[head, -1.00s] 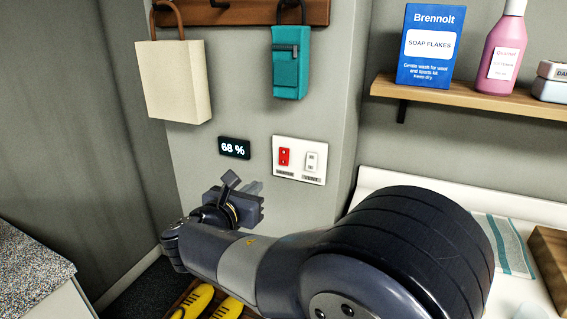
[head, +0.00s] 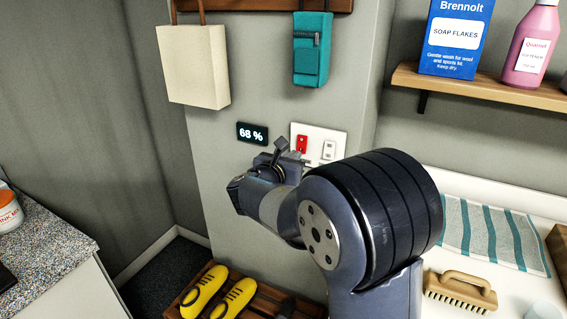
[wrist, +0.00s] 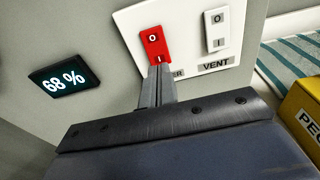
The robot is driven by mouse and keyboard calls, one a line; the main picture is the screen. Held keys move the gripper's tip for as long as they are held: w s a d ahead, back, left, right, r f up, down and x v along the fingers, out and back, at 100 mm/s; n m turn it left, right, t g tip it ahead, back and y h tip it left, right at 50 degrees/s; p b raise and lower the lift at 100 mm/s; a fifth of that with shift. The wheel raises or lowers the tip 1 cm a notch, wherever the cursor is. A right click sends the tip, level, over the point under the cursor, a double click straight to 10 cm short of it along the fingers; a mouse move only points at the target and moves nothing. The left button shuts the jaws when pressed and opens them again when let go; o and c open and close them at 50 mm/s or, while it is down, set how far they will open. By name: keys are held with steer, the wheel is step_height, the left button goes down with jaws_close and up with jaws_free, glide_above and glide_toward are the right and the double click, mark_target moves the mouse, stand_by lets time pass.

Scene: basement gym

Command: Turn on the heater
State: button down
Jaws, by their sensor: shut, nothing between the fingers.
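A white switch plate (head: 338,137) is on the grey wall. It has a red rocker (head: 302,144) on the left and a white rocker (head: 329,150) on the right. In the wrist view the red rocker (wrist: 152,42) shows O at the top and I at the bottom. The label under it is mostly hidden by my fingers; the white rocker (wrist: 217,30) is labelled VENT. My gripper (wrist: 158,72) is shut and empty, its tips at the I end of the red rocker. I cannot tell whether they touch it or which way the rocker is tipped.
A display reading 68 % (head: 252,133) is left of the plate. A cream bag (head: 193,66) and a teal pouch (head: 311,50) hang above. A shelf (head: 480,88) with soap flakes and softener is at right. Yellow shoes (head: 234,298) are below.

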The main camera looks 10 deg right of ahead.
steer(key=shift+x, duration=0.95)
steer(key=shift+w+d+f, duration=0.1)
steer(key=shift+w, duration=0.05)
